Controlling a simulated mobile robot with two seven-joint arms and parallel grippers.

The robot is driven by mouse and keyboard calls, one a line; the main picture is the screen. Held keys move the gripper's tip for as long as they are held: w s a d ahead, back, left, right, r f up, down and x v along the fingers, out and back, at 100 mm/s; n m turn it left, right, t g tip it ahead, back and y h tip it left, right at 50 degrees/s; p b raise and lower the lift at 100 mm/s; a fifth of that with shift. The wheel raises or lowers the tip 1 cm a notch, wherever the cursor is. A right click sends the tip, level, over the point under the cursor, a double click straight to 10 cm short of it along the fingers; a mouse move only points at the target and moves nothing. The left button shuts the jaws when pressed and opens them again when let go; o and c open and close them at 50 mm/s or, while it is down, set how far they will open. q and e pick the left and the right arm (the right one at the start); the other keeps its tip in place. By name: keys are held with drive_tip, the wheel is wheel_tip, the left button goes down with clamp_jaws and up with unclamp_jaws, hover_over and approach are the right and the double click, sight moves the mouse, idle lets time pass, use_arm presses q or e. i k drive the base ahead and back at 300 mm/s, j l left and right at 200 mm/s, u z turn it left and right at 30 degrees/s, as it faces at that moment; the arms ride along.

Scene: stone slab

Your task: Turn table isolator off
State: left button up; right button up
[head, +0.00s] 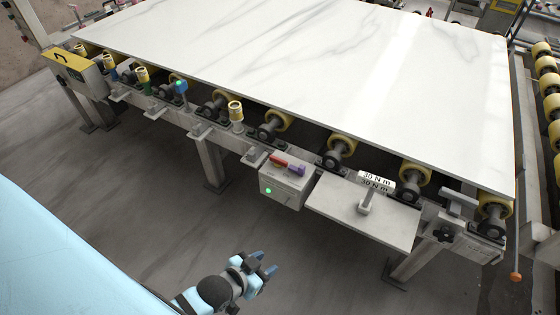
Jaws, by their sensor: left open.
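A grey box (287,188) with a lit green lamp hangs on the front rail of the roller table (222,136), and small red and purple items lie on it. A black rotary knob (443,233) sits on a grey box at the rail's right end. A yellow-faced box (70,68) with a black marking is at the far left end. I cannot tell for certain which is the table isolator. My left gripper (266,264) is open and empty, below and in front of the green-lamp box, apart from it. My right gripper is not in view.
A white marble slab (300,70) lies over the yellow rollers. A small shelf (330,212) juts out right of the green-lamp box, with a tool labelled 30 N m (374,184) standing on it. Table legs reach the floor. The grey floor (120,160) in front is clear.

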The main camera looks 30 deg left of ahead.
sight(278, 162)
drive_tip(key=u, duration=0.6)
drive_tip(key=j+u, duration=0.2)
drive_tip(key=u, duration=0.15)
drive_tip(key=i+j+u, duration=0.1)
drive_tip(key=u, duration=0.25)
drive_tip(key=i+j+u, duration=0.1)
drive_tip(key=u, duration=0.25)
drive_tip(key=i+j, duration=0.1)
drive_tip(key=j, duration=0.2)
